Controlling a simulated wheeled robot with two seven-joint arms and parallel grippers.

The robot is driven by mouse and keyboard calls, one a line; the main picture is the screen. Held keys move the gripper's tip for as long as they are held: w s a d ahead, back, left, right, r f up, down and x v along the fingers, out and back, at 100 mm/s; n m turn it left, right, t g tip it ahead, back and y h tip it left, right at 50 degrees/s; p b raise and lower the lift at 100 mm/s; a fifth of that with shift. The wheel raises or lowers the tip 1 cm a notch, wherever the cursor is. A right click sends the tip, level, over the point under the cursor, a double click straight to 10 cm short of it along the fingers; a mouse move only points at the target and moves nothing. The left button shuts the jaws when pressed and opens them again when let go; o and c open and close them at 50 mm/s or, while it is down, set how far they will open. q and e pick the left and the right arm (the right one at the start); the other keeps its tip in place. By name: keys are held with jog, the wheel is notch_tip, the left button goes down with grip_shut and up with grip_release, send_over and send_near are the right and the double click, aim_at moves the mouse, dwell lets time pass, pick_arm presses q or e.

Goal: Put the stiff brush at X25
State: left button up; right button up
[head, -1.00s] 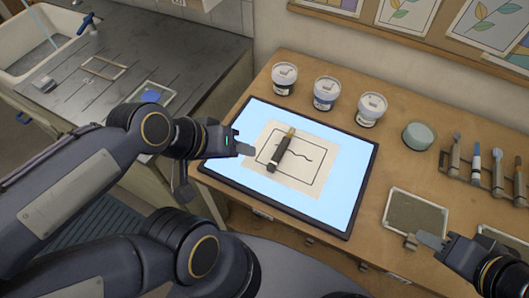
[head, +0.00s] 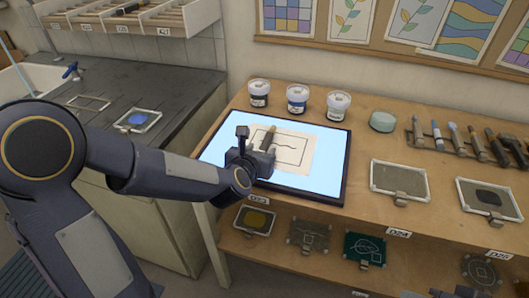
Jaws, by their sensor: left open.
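A brush-like tool (head: 271,136) with a dark body and tan end lies on the paper sheet (head: 298,150) on the lit panel; I cannot confirm that it is the stiff brush. My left gripper (head: 256,138) is open over the left part of the panel, with its fingers at the tool and hiding part of it. I cannot tell whether they touch it. Only a sliver of what seems to be my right gripper (head: 424,294) shows at the bottom edge. No label X25 is readable; a label like X21 (head: 163,31) is on the upper left rack.
Several tools lie in a holder (head: 468,152) at right. Framed screens (head: 399,181) are in front of it. The upper left rack (head: 140,19) has open slots.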

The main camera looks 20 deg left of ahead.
aim_at(265, 142)
pick_arm(q)
jog(key=x, duration=0.2)
jog(key=p+x, duration=0.1)
jog(key=x, duration=0.4)
jog(key=shift+w+a+p, duration=0.1)
jog(key=shift+a+p, duration=0.2)
grip_shut()
